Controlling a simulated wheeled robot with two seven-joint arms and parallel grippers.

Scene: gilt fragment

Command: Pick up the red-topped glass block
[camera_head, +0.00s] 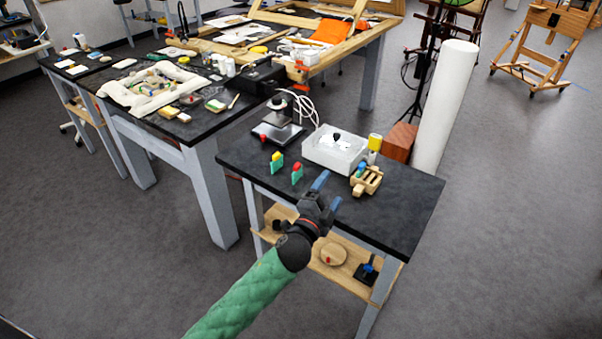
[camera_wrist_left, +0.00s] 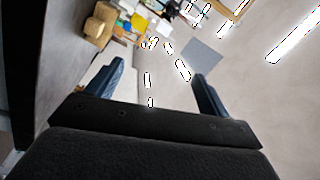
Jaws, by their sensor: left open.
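The red-topped glass block (camera_head: 297,174) stands upright on the dark top of the small table (camera_head: 405,205), near its front left edge. Its body is green and its top is red. My left gripper (camera_head: 329,190) is open and empty, close to the block and to its right in the head view, over the table's front edge. Its two blue fingers also show spread apart in the left wrist view (camera_wrist_left: 157,82). I cannot make out the red-topped block in the wrist view. My right gripper is not in view.
A similar yellow-topped block (camera_head: 277,163) stands left of the red-topped one. A white box (camera_head: 333,153) is behind, and a wooden holder (camera_head: 368,184) with a blue-topped piece is to the right. A dark stand device (camera_head: 279,131) is at the back left. The table's right part is clear.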

